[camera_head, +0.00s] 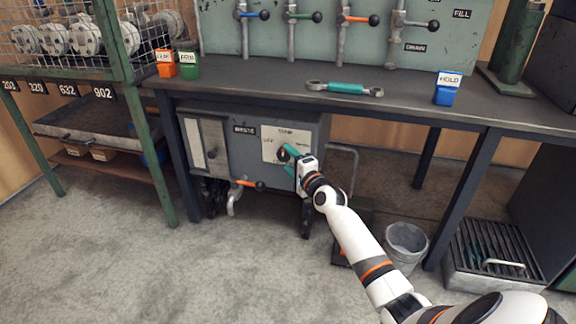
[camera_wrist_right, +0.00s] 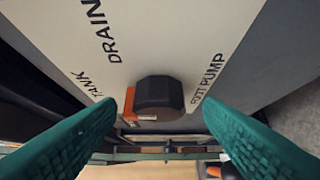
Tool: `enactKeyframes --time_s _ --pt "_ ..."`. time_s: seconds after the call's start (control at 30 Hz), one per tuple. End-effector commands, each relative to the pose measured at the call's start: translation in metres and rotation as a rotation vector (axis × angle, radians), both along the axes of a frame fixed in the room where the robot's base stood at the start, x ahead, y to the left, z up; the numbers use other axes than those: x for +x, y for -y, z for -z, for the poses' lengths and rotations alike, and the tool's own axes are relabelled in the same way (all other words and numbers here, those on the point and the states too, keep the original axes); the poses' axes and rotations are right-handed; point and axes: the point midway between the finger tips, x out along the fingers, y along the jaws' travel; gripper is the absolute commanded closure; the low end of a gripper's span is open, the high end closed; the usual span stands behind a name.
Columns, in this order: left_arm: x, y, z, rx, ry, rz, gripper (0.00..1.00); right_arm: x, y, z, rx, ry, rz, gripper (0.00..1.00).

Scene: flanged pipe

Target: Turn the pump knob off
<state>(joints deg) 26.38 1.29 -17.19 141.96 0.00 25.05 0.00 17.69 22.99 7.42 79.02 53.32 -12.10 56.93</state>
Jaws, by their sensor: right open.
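The knob (camera_wrist_right: 158,95) is dark and faceted, with an orange part on its left side in the wrist view. It sits on a white label plate (camera_head: 271,143) on the front of a grey cabinet under the bench. The wrist view shows the words DRAIN, TANK and FOOT PUMP around it. My right gripper (camera_head: 288,160) is at the plate, its teal fingers apart. In the wrist view the open right gripper (camera_wrist_right: 160,112) has one finger on each side of the knob, with gaps visible. In the head view the fingers partly hide the knob. My left gripper is not in view.
An orange-handled valve (camera_head: 250,184) is below the plate. The bench top (camera_head: 240,88) overhangs the cabinet, bearing a teal-handled wrench (camera_head: 345,88) and a blue HOLD block (camera_head: 447,90). A bucket (camera_head: 405,242) stands on the floor at right. The floor at left is clear.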

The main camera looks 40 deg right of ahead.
Motion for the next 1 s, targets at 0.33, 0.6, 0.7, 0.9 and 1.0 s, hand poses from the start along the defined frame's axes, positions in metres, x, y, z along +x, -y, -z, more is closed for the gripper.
enactKeyframes --time_s 0.33,0.6,0.7,0.9,1.0 --pt "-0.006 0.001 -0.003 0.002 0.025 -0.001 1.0 0.014 0.001 0.0 -0.002 -0.001 0.0 0.38" --pt "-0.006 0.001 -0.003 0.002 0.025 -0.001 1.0 0.014 0.001 -0.001 -0.002 -0.001 0.0 0.61" --pt "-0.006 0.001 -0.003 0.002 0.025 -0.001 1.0 0.014 0.001 -0.001 -0.002 -0.001 0.0 0.78" --pt "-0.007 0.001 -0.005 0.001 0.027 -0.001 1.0 0.014 0.001 -0.001 -0.005 -0.004 0.0 0.83" --pt "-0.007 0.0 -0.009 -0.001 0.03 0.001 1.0 0.014 0.001 -0.003 -0.013 -0.016 0.0 0.83"
